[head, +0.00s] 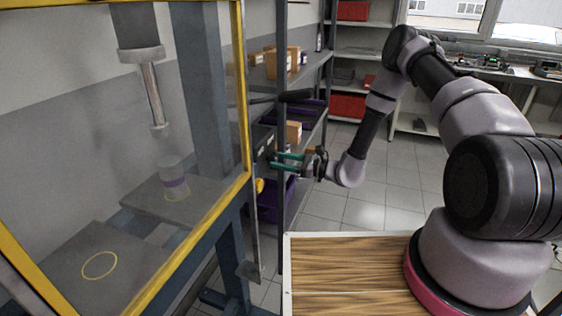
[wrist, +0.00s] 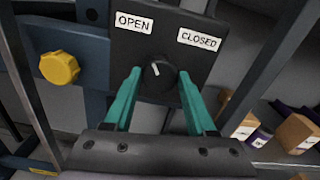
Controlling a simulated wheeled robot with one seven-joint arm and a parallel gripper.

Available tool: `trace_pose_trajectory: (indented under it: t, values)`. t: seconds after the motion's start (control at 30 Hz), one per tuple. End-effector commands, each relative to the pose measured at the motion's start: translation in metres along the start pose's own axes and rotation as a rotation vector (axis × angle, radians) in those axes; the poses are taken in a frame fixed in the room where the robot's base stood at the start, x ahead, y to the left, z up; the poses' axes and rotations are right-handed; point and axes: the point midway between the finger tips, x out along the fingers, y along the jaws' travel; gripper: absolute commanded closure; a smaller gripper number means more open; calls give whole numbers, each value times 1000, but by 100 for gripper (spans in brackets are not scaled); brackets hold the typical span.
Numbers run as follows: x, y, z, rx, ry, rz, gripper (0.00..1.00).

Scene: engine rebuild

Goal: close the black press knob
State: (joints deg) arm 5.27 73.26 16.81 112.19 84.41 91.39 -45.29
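The black press knob (wrist: 160,76) sits on a dark panel (wrist: 208,64) in the wrist view. Its small white mark points up and left, roughly toward the OPEN label (wrist: 134,22). The CLOSED label (wrist: 199,38) is up and right of the knob. My gripper (wrist: 160,75) is open, with one green fingertip on each side of the knob and narrow gaps seeming to show between them. I cannot tell how far the tips reach over it. In the head view my gripper (head: 273,160) is at the press's right side; the knob cannot be made out there.
A yellow knob (wrist: 59,67) is left of the panel. A shelf rack (head: 283,120) with boxes stands close behind my gripper. Floor is open beyond.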

Motion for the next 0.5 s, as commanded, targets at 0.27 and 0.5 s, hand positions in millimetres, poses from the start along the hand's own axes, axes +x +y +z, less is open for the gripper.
trace_pose_trajectory:
  t: [0.27, 0.5]
  values:
    - [0, 0, 0, 24, 0, 1, 99]
    - [0, 0, 0, 139, 0, 0, 99]
